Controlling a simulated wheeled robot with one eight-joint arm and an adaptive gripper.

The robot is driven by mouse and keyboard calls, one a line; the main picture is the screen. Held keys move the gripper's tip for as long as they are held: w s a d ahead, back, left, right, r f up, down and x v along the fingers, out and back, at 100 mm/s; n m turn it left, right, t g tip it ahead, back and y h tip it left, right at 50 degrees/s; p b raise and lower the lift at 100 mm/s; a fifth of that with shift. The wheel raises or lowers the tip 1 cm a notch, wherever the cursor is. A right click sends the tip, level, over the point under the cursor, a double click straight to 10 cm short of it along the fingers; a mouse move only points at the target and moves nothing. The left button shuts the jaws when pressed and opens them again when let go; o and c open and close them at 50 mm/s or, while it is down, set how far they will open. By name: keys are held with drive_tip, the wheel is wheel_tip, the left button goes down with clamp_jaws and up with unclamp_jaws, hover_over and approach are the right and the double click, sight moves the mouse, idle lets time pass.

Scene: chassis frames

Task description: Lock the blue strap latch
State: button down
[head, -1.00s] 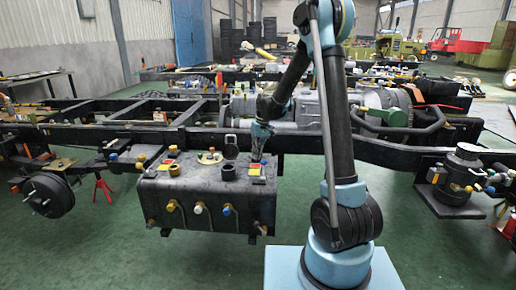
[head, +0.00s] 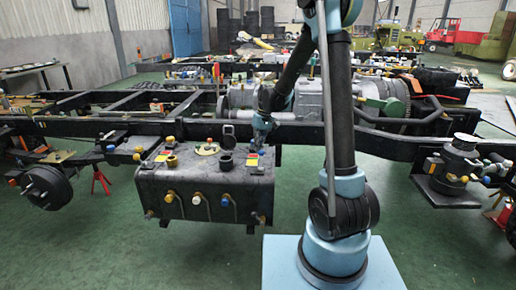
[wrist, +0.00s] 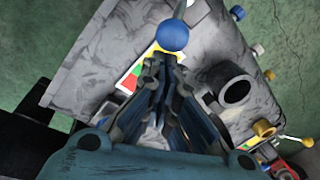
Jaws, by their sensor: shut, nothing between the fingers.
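A blue ball knob (wrist: 173,35) on a thin grey rod shows just beyond my fingertips in the wrist view. It looks like the latch handle, but its pivot and catch cannot be made out. My gripper (wrist: 160,66) is shut and empty, its tips close to the ball; contact is unclear. In the head view my gripper (head: 259,139) is at the right end of the dark grey tank's top (head: 190,180). The latch is too small to tell there.
A round black filler neck (wrist: 236,90) stands right of my fingers in the wrist view. The tank's front carries yellow, white and blue-capped fittings (head: 196,200). The black chassis rail (head: 330,138) runs behind the tank. Green floor before the tank is clear.

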drive_tip(key=shift+s+r, duration=0.1)
drive_tip(key=shift+s, duration=0.05)
drive_tip(key=shift+s+r+t, duration=0.15)
drive_tip(key=shift+t, duration=0.15)
